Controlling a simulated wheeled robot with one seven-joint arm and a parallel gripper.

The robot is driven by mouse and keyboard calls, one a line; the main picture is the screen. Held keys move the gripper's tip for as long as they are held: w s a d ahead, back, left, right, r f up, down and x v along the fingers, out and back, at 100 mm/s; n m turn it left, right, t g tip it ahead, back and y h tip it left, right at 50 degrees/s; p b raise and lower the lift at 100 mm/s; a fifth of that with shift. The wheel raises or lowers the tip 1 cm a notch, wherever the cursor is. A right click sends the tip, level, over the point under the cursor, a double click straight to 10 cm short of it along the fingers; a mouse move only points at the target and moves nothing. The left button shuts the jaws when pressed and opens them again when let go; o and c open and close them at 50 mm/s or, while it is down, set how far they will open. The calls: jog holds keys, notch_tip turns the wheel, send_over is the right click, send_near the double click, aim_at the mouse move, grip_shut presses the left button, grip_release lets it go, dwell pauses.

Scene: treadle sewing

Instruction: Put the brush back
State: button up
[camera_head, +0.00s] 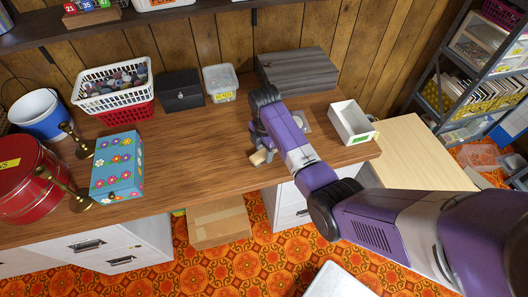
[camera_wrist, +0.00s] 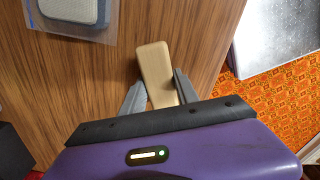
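A tan, rounded wooden block, which looks like the brush (camera_wrist: 154,62), sits between the two grey fingers of my gripper (camera_wrist: 160,82) in the wrist view. The fingers lie close against both its sides and look shut on it. Its underside and any bristles are hidden. In the head view the brush (camera_head: 261,157) shows below my gripper (camera_head: 258,147), near the front edge of the wooden worktop (camera_head: 190,150). I cannot tell whether it touches the worktop.
A white open tray (camera_head: 350,122) stands on the worktop right of my gripper. A clear tub (camera_head: 220,83), a dark box (camera_head: 180,90), a grey slatted case (camera_head: 298,70) and a basket (camera_head: 112,88) stand behind. A flowered box (camera_head: 117,168) is left. The worktop between is clear.

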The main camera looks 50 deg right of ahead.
aim_at(264, 152)
jog(key=o, duration=0.3)
jog(key=shift+r, duration=0.1)
notch_tip(264, 152, up, 12)
jog(key=shift+r, duration=0.1)
dwell(0.4)
dwell(0.5)
